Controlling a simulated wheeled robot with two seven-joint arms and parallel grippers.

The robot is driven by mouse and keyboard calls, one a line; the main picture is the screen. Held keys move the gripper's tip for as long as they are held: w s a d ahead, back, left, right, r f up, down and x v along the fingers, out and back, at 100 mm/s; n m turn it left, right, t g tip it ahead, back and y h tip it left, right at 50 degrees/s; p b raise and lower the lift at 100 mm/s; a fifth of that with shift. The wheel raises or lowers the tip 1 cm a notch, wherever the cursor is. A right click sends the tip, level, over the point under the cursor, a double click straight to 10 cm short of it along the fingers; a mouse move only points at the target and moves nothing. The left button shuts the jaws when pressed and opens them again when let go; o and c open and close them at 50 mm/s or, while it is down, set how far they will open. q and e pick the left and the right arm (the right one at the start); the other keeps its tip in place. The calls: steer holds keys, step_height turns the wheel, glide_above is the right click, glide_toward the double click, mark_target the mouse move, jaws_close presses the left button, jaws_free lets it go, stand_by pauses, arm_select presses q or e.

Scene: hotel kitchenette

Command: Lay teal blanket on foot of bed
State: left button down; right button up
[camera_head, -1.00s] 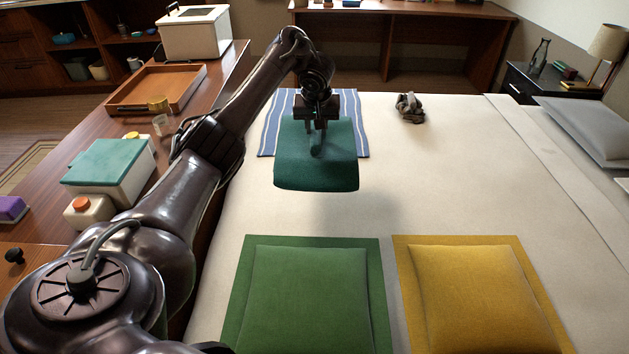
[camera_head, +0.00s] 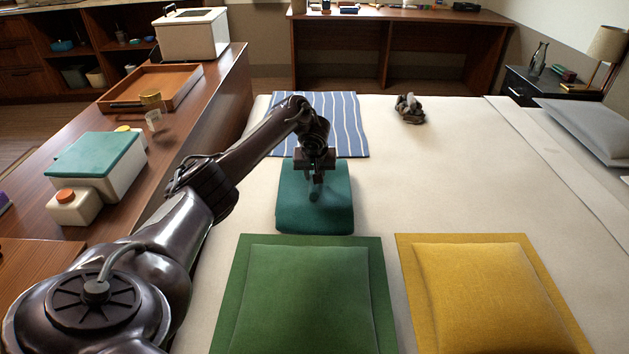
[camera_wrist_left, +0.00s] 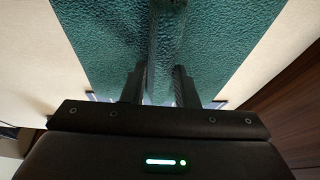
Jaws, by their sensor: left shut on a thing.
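The folded teal blanket (camera_head: 315,219) is over the white bed (camera_head: 440,185), between the striped cloth and the green cushion. It looks flat and level, on or very close to the bed; I cannot tell whether it touches. My left gripper (camera_head: 315,186) points down at its middle and is shut on a raised part of it. In the left wrist view, the teal blanket (camera_wrist_left: 105,45) fills the middle, with a raised ridge running to the two fingers of the left gripper (camera_wrist_left: 160,85). My right gripper is not in view.
A blue-and-white striped cloth (camera_head: 330,115) lies behind the blanket. A green cushion (camera_head: 308,300) and a yellow cushion (camera_head: 490,300) lie in front. A crumpled grey item (camera_head: 409,109) is at the back. The bed right of the blanket is clear. A wooden counter (camera_head: 165,165) with boxes runs along the left.

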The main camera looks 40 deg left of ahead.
arm_select(q)
steer(key=shift+f, duration=0.9)
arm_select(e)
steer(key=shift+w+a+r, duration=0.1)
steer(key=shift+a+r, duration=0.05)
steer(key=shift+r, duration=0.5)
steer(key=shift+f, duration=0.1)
arm_select(q)
steer(key=c, duration=1.1)
jaws_free()
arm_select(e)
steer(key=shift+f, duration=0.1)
